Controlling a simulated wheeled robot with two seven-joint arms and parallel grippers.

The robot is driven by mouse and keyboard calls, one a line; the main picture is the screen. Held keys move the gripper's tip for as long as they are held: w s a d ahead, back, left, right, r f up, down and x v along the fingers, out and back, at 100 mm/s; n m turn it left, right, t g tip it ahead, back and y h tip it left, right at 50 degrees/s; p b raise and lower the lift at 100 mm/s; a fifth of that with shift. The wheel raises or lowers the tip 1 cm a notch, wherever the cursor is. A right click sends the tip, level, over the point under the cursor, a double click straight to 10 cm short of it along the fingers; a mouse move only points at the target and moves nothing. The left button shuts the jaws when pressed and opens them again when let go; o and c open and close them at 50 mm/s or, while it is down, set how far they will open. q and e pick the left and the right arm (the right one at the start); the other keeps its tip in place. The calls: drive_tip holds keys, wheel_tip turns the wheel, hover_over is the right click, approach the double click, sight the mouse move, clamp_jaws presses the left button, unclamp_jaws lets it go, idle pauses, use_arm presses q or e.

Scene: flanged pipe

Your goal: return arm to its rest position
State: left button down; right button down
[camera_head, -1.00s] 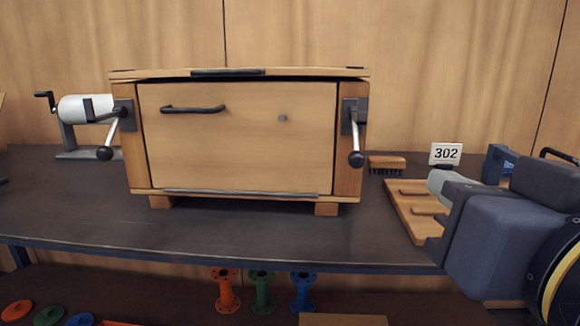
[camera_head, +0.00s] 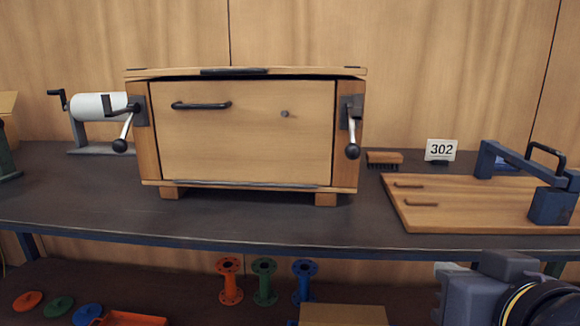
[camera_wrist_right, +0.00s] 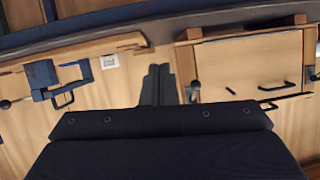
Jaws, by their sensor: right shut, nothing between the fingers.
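My right arm (camera_head: 500,292) is at the lower right of the head view, in front of the bench edge and low down. Its fingertips are mostly hidden or out of frame there. In the right wrist view my right gripper (camera_wrist_right: 158,84) shows its two dark fingers together, with nothing held between them. My left gripper is in neither view.
A wooden box (camera_head: 245,135) with a closed front and side levers stands on the dark bench (camera_head: 230,222). A wooden board (camera_head: 465,211) with a blue clamp (camera_head: 551,204) lies right. Flanged pipes (camera_head: 264,283) stand on the lower shelf.

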drive_tip(key=s+d+f+g+y, duration=0.15)
drive_tip(key=s+f+g, duration=0.25)
drive_tip(key=f, duration=1)
drive_tip(key=s+d+f+g+y, duration=0.1)
drive_tip(key=s+f+g+y, duration=0.2)
drive_tip(key=f, duration=1)
wheel_tip(320, 180, up, 30)
drive_tip(key=p, duration=3)
drive_tip(key=shift+a+m+g+h, duration=0.15)
drive_tip(key=shift+m+g+h, duration=0.15)
drive_tip(key=shift+g+h, duration=0.1)
drive_tip(key=shift+w+r, duration=0.1)
